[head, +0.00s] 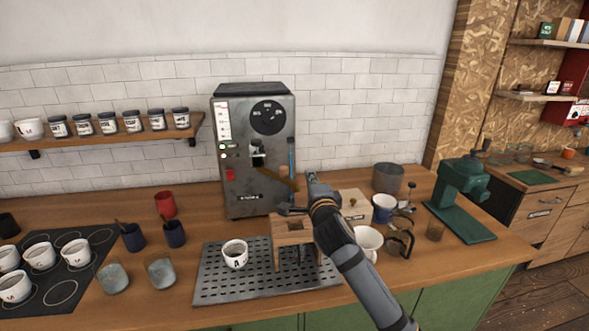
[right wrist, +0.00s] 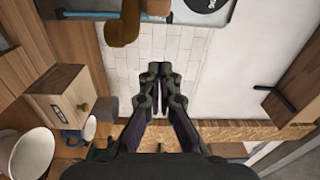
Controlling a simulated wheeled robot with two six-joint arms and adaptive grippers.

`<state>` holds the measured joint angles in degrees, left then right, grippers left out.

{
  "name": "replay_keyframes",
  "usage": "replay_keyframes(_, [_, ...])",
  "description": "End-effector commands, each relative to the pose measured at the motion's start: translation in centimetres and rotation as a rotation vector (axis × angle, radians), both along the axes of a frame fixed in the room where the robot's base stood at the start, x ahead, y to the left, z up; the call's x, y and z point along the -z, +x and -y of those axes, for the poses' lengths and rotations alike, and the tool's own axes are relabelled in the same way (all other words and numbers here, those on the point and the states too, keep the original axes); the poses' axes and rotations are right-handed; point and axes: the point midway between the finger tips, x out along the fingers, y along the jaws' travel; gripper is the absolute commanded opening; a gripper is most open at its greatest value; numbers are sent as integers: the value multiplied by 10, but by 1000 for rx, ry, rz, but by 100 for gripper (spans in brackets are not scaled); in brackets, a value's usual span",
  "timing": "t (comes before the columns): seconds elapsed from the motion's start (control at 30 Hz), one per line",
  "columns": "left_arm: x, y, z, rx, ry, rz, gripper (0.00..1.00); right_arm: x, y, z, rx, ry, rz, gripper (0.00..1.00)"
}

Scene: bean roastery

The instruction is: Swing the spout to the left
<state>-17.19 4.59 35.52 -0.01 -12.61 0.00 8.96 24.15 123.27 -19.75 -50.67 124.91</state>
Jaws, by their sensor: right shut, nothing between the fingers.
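The grey machine (head: 235,190) stands against the tiled wall. From the dark fitting (head: 258,158) on its front, a brown bar (head: 279,179) slants down to the right; I take this for the spout. A brown rounded piece, likely the same bar, shows at the top of the right wrist view (right wrist: 122,28). My right gripper (head: 311,176) is just right of the bar's end, shut and empty. Its fingers (right wrist: 160,75) are together in the wrist view, apart from the brown piece. My left gripper is not in view.
A wooden stand (head: 291,226) and a white cup (head: 235,254) are on the drip tray (head: 215,287) below. A wooden box (head: 354,206), a white cup (head: 369,241) and a green grinder (head: 463,190) stand to the right. Blue cups (head: 174,234) stand left.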

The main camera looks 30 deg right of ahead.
Motion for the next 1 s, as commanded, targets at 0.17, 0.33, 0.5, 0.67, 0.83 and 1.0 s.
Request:
replay_keyframes(0.17, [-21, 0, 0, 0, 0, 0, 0, -6, 38, 14, 1, 3, -1, 0])
replay_keyframes(0.33, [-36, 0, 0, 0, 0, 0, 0, -4, 54, 4, -4, 9, -1, 0])
replay_keyframes(0.5, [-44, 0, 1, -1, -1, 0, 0, -1, 54, -15, -3, 4, -1, 0])
replay_keyframes(0.67, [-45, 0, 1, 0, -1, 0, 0, 1, 54, -21, -2, -1, -1, 0])
replay_keyframes(0.83, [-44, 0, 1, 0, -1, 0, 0, 1, 54, -21, -2, -2, -1, 0])
replay_keyframes(1.0, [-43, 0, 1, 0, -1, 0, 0, 2, 54, -21, 0, -1, 0, 0])
